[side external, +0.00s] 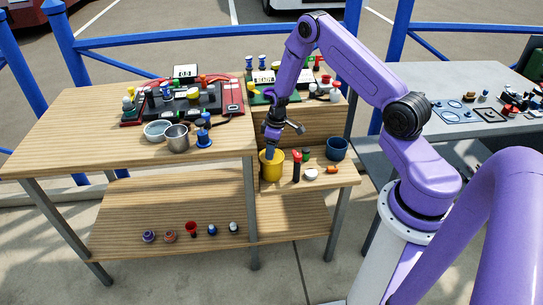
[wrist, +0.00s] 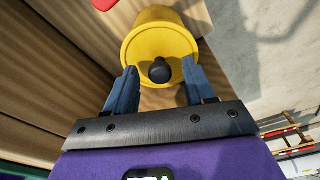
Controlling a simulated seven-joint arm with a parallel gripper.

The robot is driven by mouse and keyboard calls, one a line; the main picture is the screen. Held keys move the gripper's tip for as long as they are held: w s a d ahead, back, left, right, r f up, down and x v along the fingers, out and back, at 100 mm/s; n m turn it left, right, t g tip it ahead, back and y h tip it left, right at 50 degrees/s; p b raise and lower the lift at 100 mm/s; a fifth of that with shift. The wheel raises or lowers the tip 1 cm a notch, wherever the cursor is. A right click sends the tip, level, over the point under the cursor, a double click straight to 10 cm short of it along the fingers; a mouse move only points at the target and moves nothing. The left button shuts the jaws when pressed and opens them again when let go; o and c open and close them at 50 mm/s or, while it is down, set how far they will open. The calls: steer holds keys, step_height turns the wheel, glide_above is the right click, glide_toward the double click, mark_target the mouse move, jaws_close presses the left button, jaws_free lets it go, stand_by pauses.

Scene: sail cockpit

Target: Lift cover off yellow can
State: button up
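The yellow can (side external: 271,168) stands upright on the lower wooden shelf at the right of the bench. In the wrist view its round yellow cover (wrist: 158,42) faces me, with a dark round knob (wrist: 159,71) on it. My gripper (side external: 271,149) points down just above the can. In the wrist view my gripper's two blue fingers (wrist: 160,82) are apart, one on each side of the knob, with gaps between them and it. The gripper is open and holds nothing. In the side view the fingers partly hide the cover and the knob.
Right of the can are a red-topped dark bottle (side external: 296,167), a white round item (side external: 311,174), an orange item (side external: 332,169) and a dark blue pot (side external: 337,149). A metal cup (side external: 177,137) and blue pieces stand on the higher table (side external: 80,125), left of my arm.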

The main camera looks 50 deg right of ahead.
jaws_close()
steer(key=shift+r, duration=0.1)
